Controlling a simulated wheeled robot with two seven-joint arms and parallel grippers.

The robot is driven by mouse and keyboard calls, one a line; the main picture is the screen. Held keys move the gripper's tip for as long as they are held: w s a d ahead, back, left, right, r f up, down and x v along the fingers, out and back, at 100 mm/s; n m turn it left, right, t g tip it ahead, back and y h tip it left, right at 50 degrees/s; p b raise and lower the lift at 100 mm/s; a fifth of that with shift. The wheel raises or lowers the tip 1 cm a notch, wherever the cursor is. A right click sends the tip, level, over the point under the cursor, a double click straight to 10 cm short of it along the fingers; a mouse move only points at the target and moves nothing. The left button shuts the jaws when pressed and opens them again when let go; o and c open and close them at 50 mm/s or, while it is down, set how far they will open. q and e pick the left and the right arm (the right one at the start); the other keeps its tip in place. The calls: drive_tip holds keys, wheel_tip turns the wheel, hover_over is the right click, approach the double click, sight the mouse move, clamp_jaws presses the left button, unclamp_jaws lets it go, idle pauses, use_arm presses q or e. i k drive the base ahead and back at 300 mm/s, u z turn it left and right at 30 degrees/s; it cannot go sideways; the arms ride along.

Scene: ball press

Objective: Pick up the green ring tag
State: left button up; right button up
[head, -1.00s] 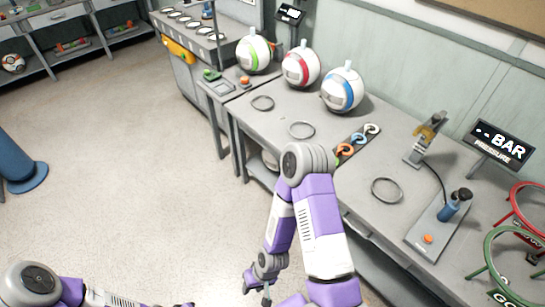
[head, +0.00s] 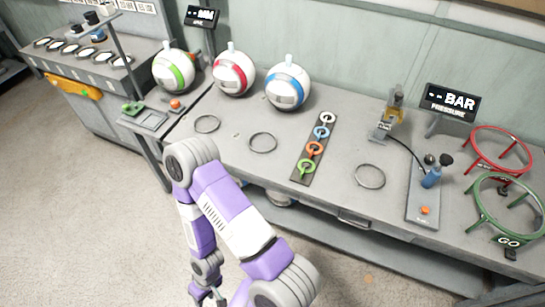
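The green ring tag (head: 306,167) lies at the near end of a dark strip (head: 302,180) on the grey table. Orange (head: 314,149), blue (head: 321,132) and white (head: 328,118) ring tags lie in a row beyond it on the same strip. My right arm hangs in front of the table, left of the strip. Its gripper (head: 208,298) is low, at the bottom edge, well below the table top and far from the tag. It is small and partly cut off, so its opening cannot be told. My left gripper is out of view.
Balls with green (head: 174,70), red (head: 234,73) and blue (head: 288,87) bands stand behind the strip. Empty metal rings (head: 370,176) lie on the table. A pump (head: 431,177), a pressure display (head: 451,102), and red (head: 499,149) and green (head: 507,203) hoop stands are at right.

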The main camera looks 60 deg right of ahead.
sight(303, 171)
drive_tip(key=i, duration=1.55)
drive_tip(key=z, duration=2.95)
drive_tip(key=i, duration=0.5)
drive_tip(key=z, duration=0.1)
